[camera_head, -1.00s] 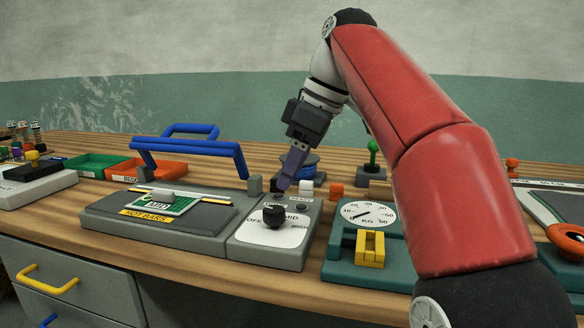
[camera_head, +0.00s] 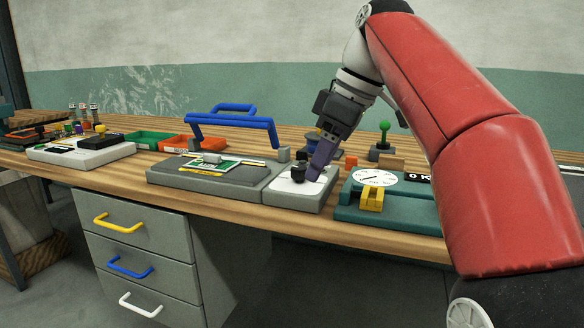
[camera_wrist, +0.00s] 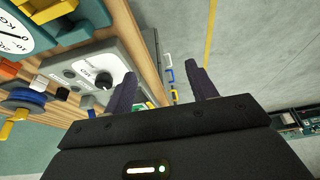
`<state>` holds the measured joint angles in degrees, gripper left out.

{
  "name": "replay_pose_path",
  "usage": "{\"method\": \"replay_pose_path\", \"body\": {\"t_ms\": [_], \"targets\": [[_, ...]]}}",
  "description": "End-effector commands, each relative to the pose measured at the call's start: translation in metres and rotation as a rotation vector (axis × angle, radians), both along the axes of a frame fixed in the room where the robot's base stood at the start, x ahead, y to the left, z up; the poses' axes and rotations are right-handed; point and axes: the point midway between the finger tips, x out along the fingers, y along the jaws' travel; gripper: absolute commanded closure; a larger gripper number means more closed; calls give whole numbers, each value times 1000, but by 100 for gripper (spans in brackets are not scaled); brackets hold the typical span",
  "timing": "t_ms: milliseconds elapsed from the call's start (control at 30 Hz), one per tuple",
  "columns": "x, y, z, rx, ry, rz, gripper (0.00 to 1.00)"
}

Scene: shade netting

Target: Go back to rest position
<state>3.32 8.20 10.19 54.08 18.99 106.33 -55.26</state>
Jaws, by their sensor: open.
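A press with a blue handle (camera_head: 232,121) stands left of the box, a teal scale (camera_head: 385,209) right of it. A green-knobbed lever (camera_head: 384,128) is behind. Green and orange trays (camera_head: 185,142) sit further left. Drawers (camera_head: 140,245) are below; the floor in front is clear.

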Motion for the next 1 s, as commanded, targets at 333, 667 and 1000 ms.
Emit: {"method": "replay_pose_path", "body": {"t_ms": [333, 667, 1000], "targets": [[-15, -5, -18, -19, 8, -166, 43], [-52, -26, -65, -39, 1, -477, 43], [-137, -79, -187, -3, -56, -973, 43]]}}
